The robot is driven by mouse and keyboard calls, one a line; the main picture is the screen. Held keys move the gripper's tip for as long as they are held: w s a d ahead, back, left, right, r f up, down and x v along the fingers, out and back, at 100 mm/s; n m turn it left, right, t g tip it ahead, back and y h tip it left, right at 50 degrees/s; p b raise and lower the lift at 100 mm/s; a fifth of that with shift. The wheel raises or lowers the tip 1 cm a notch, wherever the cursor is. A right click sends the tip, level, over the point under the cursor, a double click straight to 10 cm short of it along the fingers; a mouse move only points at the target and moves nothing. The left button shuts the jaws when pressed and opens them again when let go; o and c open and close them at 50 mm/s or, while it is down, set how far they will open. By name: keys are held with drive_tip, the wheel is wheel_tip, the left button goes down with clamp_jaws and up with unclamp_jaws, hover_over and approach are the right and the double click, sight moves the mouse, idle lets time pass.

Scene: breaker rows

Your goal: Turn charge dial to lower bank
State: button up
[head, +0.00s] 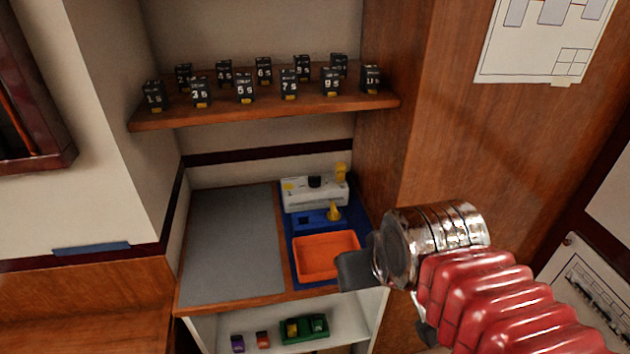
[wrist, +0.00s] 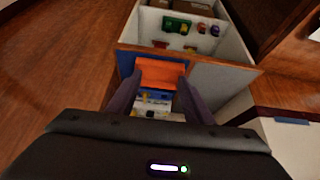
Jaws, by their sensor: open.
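In the head view a white box (head: 302,196) with a black knob (head: 315,181) on top and a yellow part (head: 341,172) at its right end stands at the back of a blue mat. In front of it is a blue block (head: 305,220) with a yellow pointed knob (head: 333,212). I cannot tell which knob is the charge dial, nor read any bank markings. My gripper (head: 356,270) is right of the orange tray (head: 326,274), apart from both knobs. In the wrist view my open, empty gripper (wrist: 159,80) frames the orange tray (wrist: 160,72), with the white box partly hidden.
A wooden shelf (head: 270,107) above holds several numbered black breakers. A grey mat (head: 232,240) covers the counter's left and is clear. A white lower shelf holds a green tray (head: 292,338), a purple piece (head: 238,343) and a red piece (head: 263,339). A wooden wall (head: 440,130) stands at right.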

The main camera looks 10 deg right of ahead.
drive_tip(key=shift+o, duration=0.3)
drive_tip(key=w+f+t, duration=0.2)
drive_tip(key=w+t, duration=0.1)
drive_tip(key=w, duration=1.2)
drive_tip(key=shift+w+d, duration=0.15)
drive_tip(key=shift+w, duration=0.2)
drive_tip(key=w+f+t, duration=0.2)
drive_tip(key=w, duration=0.5)
drive_tip(key=w+f+t, duration=0.2)
drive_tip(key=w, duration=0.4)
drive_tip(key=shift+w+f+t, duration=0.3)
drive_tip(key=shift+w+t, duration=0.05)
drive_tip(key=shift+t, duration=0.05)
drive_tip(key=shift+w, duration=0.1)
